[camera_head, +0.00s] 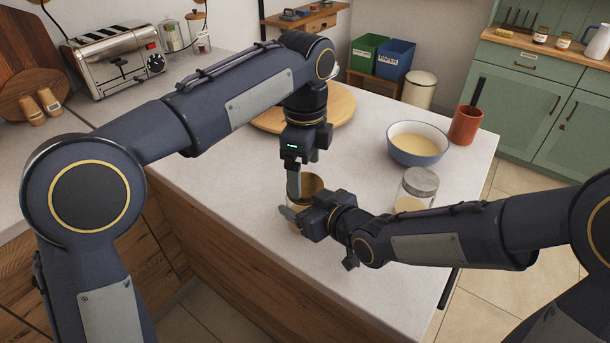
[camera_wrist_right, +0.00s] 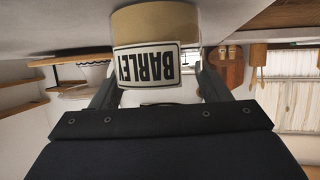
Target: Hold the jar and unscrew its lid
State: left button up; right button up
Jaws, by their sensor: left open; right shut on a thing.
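The jar with a brass-coloured lid (camera_head: 308,183) stands upright on the pale counter. In the right wrist view, upside down, the jar (camera_wrist_right: 155,25) shows a white BARLEY label and tan contents. My right gripper (camera_head: 298,214) is shut on the jar's body from the right; its fingers show on both sides of the jar in the right wrist view (camera_wrist_right: 158,90). My left gripper (camera_head: 304,178) points down from above at the lid and is open, with one finger at the lid's left side. The arms hide much of the jar, and I cannot tell whether that finger touches the lid.
A second jar with a grey lid (camera_head: 420,181) stands to the right, close behind my right forearm. A blue-rimmed bowl (camera_head: 418,153), a terracotta pot (camera_head: 465,125) and a round wooden board (camera_head: 340,104) stand farther back. The counter's front edge is near the jar.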

aim_at(305, 184)
pick_arm(q)
jog(key=shift+r, duration=0.75)
jog(key=shift+c, duration=0.3)
jog(key=shift+r, duration=0.1)
jog(key=shift+c, duration=1)
jog(key=shift+r+n, duration=0.5)
jog(key=shift+r, duration=1)
jog(key=shift+f, duration=3.85)
jog(key=c, duration=0.7)
jog(key=o, duration=1)
jog(key=shift+r, duration=0.15)
